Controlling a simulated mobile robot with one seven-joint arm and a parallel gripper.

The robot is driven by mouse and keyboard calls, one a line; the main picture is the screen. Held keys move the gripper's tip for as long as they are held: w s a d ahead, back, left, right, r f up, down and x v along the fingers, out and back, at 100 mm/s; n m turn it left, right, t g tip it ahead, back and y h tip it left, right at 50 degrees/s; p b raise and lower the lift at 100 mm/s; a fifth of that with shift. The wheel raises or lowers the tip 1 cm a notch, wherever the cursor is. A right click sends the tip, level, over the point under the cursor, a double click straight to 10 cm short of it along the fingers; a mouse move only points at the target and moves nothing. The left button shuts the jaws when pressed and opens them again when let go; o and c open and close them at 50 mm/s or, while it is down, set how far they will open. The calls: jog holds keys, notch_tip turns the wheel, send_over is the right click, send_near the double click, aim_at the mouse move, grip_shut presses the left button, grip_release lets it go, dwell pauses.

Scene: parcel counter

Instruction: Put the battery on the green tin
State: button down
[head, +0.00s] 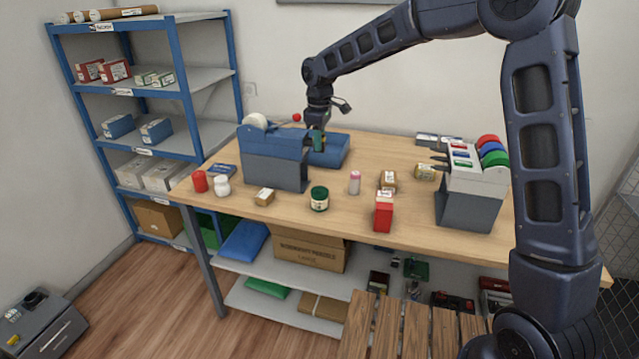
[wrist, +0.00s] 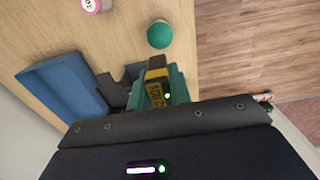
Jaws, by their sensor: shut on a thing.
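The green tin (head: 319,199) stands upright near the front edge of the wooden table, and its round green lid shows at the top of the wrist view (wrist: 160,35). My gripper (head: 318,143) is above the table, behind the tin and beside the blue-grey holder. In the wrist view my gripper (wrist: 168,90) is shut on the battery (wrist: 157,84), a yellow and black block between the teal fingers. The battery is apart from the tin in that view. Part of the battery is hidden by the fingers, and I cannot make it out clearly in the head view.
The blue-grey holder (head: 274,168) stands left of my gripper, with a blue tray (head: 332,152) behind. A pink-topped bottle (head: 354,183), red box (head: 383,214) and small carton (head: 264,197) stand near the tin. A sorter (head: 468,205) stands at the right.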

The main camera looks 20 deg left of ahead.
notch_tip(320, 180, down, 15)
jog(key=shift+r, duration=0.15)
dwell(0.4)
jog(key=c, duration=1.3)
grip_release()
notch_tip(320, 180, up, 12)
